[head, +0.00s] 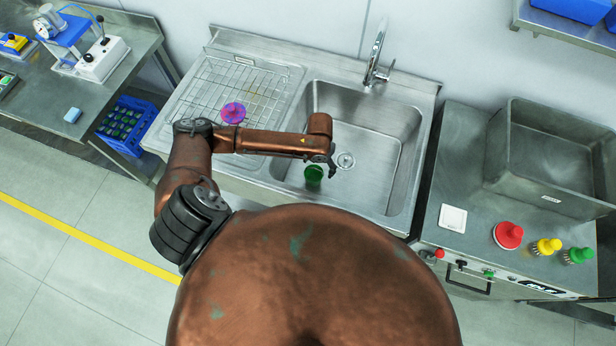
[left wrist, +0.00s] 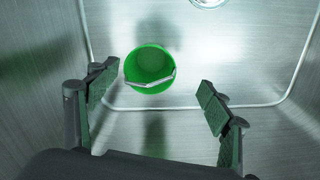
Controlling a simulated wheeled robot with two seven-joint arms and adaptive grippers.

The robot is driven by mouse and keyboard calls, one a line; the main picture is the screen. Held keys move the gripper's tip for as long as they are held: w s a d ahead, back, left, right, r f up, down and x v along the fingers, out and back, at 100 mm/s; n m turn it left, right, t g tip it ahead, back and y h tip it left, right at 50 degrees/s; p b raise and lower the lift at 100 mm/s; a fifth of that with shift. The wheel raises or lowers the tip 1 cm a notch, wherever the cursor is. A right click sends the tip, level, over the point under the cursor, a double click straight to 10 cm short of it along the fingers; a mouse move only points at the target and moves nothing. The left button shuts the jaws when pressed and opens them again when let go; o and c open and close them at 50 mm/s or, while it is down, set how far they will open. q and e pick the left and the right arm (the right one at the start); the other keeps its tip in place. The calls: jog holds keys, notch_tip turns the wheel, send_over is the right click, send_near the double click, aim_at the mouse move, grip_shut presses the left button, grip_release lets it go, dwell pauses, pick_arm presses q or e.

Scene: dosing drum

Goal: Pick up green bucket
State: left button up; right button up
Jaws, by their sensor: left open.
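The green bucket (head: 314,175) stands in the sink basin (head: 395,150), near its front wall. In the left wrist view the bucket (left wrist: 149,66) shows from above with its pale handle across the near side of the rim. My left gripper (head: 332,164) is above the basin, close to the bucket in the head view. In the left wrist view its two fingers (left wrist: 158,90) are spread wide, with nothing between the pads. The bucket lies beyond the fingertips, nearer the left finger, apart from both. My right gripper is not in view.
A purple object (head: 233,112) sits on the wire rack (head: 222,85) left of the basin. The tap (head: 377,55) rises behind the basin. To the right, a counter holds a large steel bin (head: 550,160) and red, yellow and green knobs. The basin walls surround the bucket.

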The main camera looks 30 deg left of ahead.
aim_at(313, 180)
pick_arm(q)
jog(key=f, duration=0.3)
jog(key=shift+s+a+f, duration=0.15)
jog(key=shift+s+a, duration=0.2)
jog(key=f, duration=0.4)
jog(key=shift+s+a+f, duration=0.2)
jog(key=shift+a+f, duration=0.05)
jog(key=shift+f, duration=0.15)
jog(key=shift+c, duration=0.3)
jog(key=c, duration=1.4)
jog(key=shift+o, duration=0.2)
notch_tip(313, 180, up, 10)
jog(key=shift+r, duration=0.1)
